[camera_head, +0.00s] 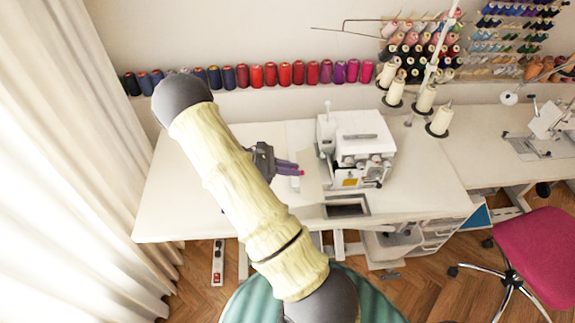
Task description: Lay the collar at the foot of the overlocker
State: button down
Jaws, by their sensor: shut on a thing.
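The overlocker (362,150) is a white machine standing on the white table, right of my gripper, with a pale panel beside it. My gripper (295,168) reaches out from behind my arm, its purple fingers pointing right toward the overlocker's left side. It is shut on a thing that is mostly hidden. A clear gap separates the fingertips from the overlocker. I cannot tell the gripper's height above the table.
The white table (180,190) has bare room at left and in front of the overlocker. A row of spools (298,72) lines the wall ledge. A pink chair (540,250) stands at right, a curtain (65,150) at left.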

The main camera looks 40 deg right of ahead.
jog(key=shift+s+d+f+b, duration=0.2)
jog(key=shift+d+f+b, duration=0.6)
jog(key=shift+f+b, duration=0.3)
jog(key=shift+s+d+f+b, duration=0.15)
jog(key=shift+d+f+b, duration=0.6)
jog(key=shift+f+b, duration=0.3)
jog(key=shift+s+d+f+b, duration=0.2)
jog(key=shift+d+f+b, duration=0.6)
jog(key=shift+f+b, duration=0.3)
jog(key=shift+f, duration=0.15)
jog(key=c, duration=1.3)
grip_release()
jog(key=shift+c, duration=0.2)
